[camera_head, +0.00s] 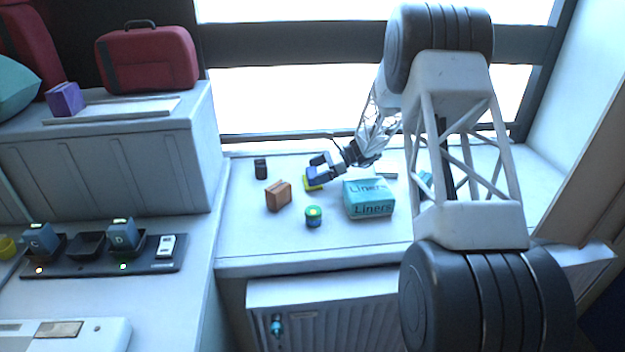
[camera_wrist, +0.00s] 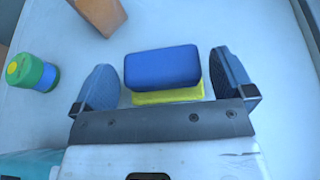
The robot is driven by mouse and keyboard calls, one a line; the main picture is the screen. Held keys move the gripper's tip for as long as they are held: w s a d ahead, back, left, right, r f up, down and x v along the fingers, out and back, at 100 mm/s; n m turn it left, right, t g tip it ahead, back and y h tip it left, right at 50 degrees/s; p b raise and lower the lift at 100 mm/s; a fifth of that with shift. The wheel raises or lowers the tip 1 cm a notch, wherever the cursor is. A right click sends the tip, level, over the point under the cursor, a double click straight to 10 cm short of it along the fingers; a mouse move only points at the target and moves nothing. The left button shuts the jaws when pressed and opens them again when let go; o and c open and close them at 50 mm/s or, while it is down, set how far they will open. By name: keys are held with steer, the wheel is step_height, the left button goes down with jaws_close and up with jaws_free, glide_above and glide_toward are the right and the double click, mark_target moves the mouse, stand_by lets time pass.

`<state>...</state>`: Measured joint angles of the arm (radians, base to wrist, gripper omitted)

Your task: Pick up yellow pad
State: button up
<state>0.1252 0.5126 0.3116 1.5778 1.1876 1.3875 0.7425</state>
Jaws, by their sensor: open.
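The yellow pad (camera_wrist: 168,96) shows in the wrist view as a yellow strip along the near side of a blue block (camera_wrist: 162,66). Whether the two are one piece or stacked, I cannot tell. In the head view a little of the yellow pad (camera_head: 311,184) shows beside the fingers on the white counter. My gripper (camera_head: 318,170) is open above it. In the wrist view the fingers of my gripper (camera_wrist: 162,60) stand to the left and right of the blue block and yellow strip, with a gap on each side. Nothing is held.
A green-and-blue jar (camera_head: 313,216) and an orange-brown block (camera_head: 278,195) stand nearby on the left. A teal Liners box (camera_head: 368,198) stands close on the right. A small black object (camera_head: 260,168) is farther left. The counter's front strip (camera_head: 260,245) is clear.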

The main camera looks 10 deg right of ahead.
mark_target(312, 172)
steer(key=shift+x, duration=1.05)
steer(key=shift+c, duration=0.5)
steer(key=c, duration=0.6)
steer(key=shift+c, duration=0.2)
steer(key=shift+r, duration=5.05)
